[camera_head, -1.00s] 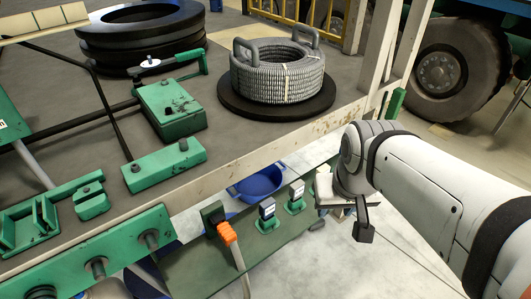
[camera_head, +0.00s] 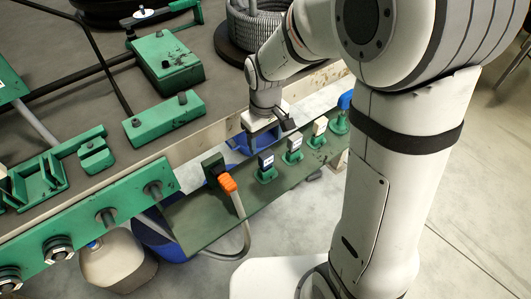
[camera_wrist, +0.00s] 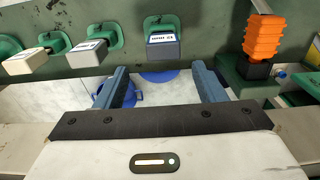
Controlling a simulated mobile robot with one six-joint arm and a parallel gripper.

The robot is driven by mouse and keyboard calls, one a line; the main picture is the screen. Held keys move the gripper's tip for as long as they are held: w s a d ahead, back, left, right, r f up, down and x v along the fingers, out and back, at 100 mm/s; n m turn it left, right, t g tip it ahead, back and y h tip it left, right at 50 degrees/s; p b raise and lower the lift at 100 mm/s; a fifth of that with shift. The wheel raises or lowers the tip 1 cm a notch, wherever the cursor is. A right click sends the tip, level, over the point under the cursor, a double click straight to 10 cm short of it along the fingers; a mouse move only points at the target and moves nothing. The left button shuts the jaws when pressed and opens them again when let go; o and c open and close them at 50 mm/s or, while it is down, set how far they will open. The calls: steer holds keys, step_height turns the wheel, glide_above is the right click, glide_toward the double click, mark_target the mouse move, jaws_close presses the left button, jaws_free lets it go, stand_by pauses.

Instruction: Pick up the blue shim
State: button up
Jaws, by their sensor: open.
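No piece is plainly marked as the blue shim. In the head view a bright blue piece (camera_head: 345,101) sits in the rightmost green holder of the lower shelf. A dark block with a pale label (camera_head: 266,161) stands in the holder nearest the orange part; it also shows in the wrist view (camera_wrist: 163,46), just beyond my fingertips. Its exact colour is hard to tell. My gripper (camera_wrist: 159,68) is open and empty, its two blue-grey fingers apart, apparently above the shelf's near holders. In the head view my gripper (camera_head: 278,124) is partly hidden by its own wrist.
A grey block (camera_head: 294,143) and a cream block (camera_head: 320,126) stand in holders between. An orange connector (camera_head: 227,183) with a hose is close by. A blue bin (camera_head: 239,142) lies below. The bench edge (camera_head: 215,131) runs close beside my wrist.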

mark_target(266, 154)
steer(key=f, duration=0.4)
steer(key=s+f+p, duration=0.1)
steer(key=f, duration=0.2)
steer(key=shift+c, duration=0.2)
steer(key=c, duration=1)
